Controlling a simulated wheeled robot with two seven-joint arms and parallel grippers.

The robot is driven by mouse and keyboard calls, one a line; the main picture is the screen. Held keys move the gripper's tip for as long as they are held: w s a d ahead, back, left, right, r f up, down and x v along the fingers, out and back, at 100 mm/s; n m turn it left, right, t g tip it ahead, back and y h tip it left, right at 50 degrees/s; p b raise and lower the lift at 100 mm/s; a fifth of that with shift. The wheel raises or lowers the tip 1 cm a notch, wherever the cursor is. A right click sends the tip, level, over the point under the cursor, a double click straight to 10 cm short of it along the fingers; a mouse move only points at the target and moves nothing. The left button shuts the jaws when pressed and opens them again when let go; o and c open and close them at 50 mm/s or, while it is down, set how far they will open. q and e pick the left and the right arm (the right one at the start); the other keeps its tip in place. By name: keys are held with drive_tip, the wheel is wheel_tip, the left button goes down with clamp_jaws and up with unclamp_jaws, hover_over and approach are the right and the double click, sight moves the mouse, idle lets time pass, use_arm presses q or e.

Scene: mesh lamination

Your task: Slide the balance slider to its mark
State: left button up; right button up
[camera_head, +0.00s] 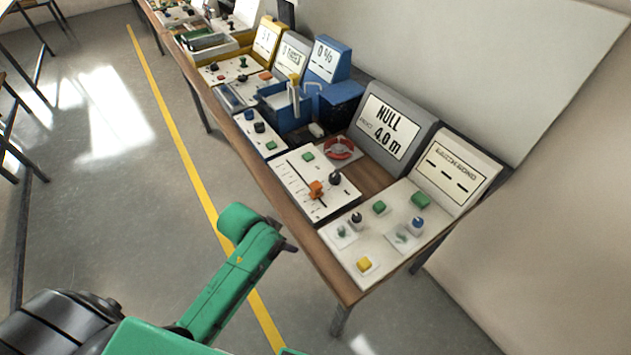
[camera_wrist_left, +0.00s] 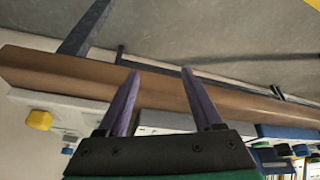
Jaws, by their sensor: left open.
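The balance slider is an orange knob (camera_head: 316,188) on a white panel (camera_head: 290,180) with a printed scale, near the front edge of the bench. Its mark cannot be told apart from the scale lines. A grey display (camera_head: 385,125) behind it reads "NULL" and "4.0 m". My left gripper (camera_head: 284,236) is in front of the bench edge, to the lower left of the slider and apart from it. In the left wrist view its two fingers (camera_wrist_left: 161,72) are spread with nothing between them; the slider is not visible there. My right gripper is out of view.
The wooden bench edge (camera_wrist_left: 235,100) crosses behind the fingers in the wrist view. Right of the slider is a panel (camera_head: 340,260) with green buttons, black and blue knobs and a yellow button (camera_head: 364,264). A blue box (camera_head: 290,108) stands farther left. The floor before the bench is clear.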

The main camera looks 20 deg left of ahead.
use_arm(q)
wheel_tip(320, 180, up, 8)
drive_tip(key=w+d+m, duration=0.2)
drive_tip(key=d, duration=0.1)
drive_tip(key=m, duration=0.2)
approach(314, 185)
drive_tip(key=shift+g+h, duration=0.4)
drive_tip(key=x, duration=0.3)
drive_tip(key=p+x, duration=0.1)
drive_tip(key=x, duration=0.2)
drive_tip(key=p+x, duration=0.1)
drive_tip(key=x, duration=0.3)
drive_tip(key=shift+w+a, duration=0.2)
drive_tip(key=shift+w, duration=0.1)
clamp_jaws()
